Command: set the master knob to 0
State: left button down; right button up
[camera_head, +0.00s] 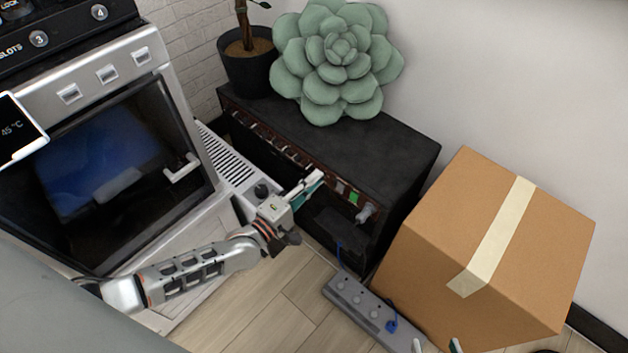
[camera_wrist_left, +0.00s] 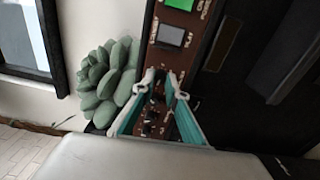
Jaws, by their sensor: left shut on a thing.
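The black amplifier (camera_head: 385,150) stands against the wall, with a brown control strip (camera_head: 286,150) along its upper front edge. The strip also shows close up in the left wrist view (camera_wrist_left: 186,17), with small dark knobs in a row. My left gripper (camera_head: 318,178) reaches the strip from the front. In the left wrist view its fingertips (camera_wrist_left: 160,88) are shut on a small dark knob, mostly hidden between them. I cannot read its label or pointer, so which knob it is and its setting are unclear. My right gripper (camera_head: 437,346) shows only two separated fingertips at the bottom edge.
A green succulent (camera_head: 338,60) and a potted plant (camera_head: 248,65) stand on the amplifier. A taped cardboard box (camera_head: 430,240) is to its right. A power strip (camera_head: 362,308) lies on the floor in front. An oven (camera_head: 115,150) stands left.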

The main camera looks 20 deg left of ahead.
pick_arm(q)
jog(key=shift+s+d+f+n+b, duration=0.1)
jog(key=shift+n+b, duration=2.05)
jog(key=shift+n, duration=5.15)
pick_arm(e)
jog(key=shift+w+a+r+m+t+y, duration=0.15)
jog(key=shift+a+r+m, duration=0.2)
jog(key=shift+a, duration=0.3)
jog(key=shift+w+a+r+m+t+y, duration=0.1)
jog(key=shift+w+a+r+m+y, duration=0.15)
jog(key=shift+a, duration=0.4)
jog(key=shift+w+a+r+m+t+y, duration=0.15)
jog(key=shift+a+r+m, duration=0.25)
jog(key=shift+a, duration=0.25)
jog(key=shift+s, duration=0.1)
jog(key=shift+f, duration=0.1)
